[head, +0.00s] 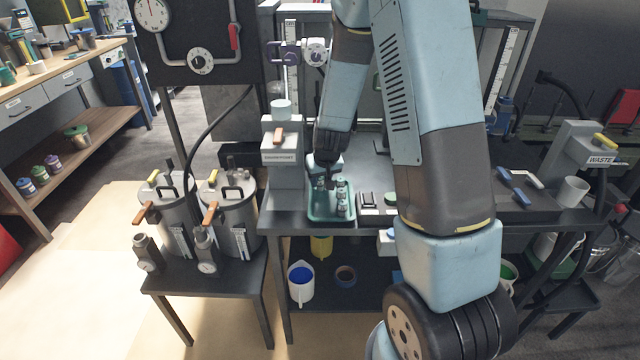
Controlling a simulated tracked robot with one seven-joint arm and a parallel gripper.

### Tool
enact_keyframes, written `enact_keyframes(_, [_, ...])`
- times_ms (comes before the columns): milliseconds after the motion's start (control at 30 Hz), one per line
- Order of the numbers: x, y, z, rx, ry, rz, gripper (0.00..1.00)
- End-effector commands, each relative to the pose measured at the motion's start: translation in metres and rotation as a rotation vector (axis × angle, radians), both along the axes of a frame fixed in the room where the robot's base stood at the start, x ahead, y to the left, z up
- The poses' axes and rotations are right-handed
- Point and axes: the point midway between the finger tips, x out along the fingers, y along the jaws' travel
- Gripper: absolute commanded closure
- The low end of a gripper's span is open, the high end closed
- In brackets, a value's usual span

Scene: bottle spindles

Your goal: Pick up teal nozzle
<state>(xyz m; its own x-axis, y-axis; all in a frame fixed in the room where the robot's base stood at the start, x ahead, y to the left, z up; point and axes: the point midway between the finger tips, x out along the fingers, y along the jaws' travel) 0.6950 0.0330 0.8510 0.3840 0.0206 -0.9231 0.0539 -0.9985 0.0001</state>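My gripper (327,180) points down over a teal tray (330,217) on the dark bench. Its fingers are small and dark here, and I cannot tell whether they are open or shut. Several small pale grey-green pieces (342,200) stand in the tray, mostly along its right side, close to the fingers. I cannot make out which of these is the teal nozzle, and the gripper hides part of the tray's far end.
A grey dispenser (283,165) stands just left of the tray. A block with a green round top (390,198) lies to its right, partly behind my arm. Two metal pots (232,210) fill the lower table at left. A waste station (585,160) stands far right.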

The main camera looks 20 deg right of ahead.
Motion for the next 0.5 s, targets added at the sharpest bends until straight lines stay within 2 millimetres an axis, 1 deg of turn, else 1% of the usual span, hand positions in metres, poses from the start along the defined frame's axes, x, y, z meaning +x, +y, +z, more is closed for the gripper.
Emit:
enact_keyframes(33, [-0.001, -0.0003, -0.001, 0.0, 0.003, 0.0, 0.87])
enact_keyframes(167, [-0.0012, -0.0003, -0.0012, 0.0, 0.004, 0.0, 0.99])
enact_keyframes(367, [-0.0016, -0.0002, -0.0013, 0.0, 0.005, 0.0, 0.99])
enact_keyframes(500, [-0.0014, -0.0001, 0.0034, 0.0, 0.004, 0.0, 0.99])
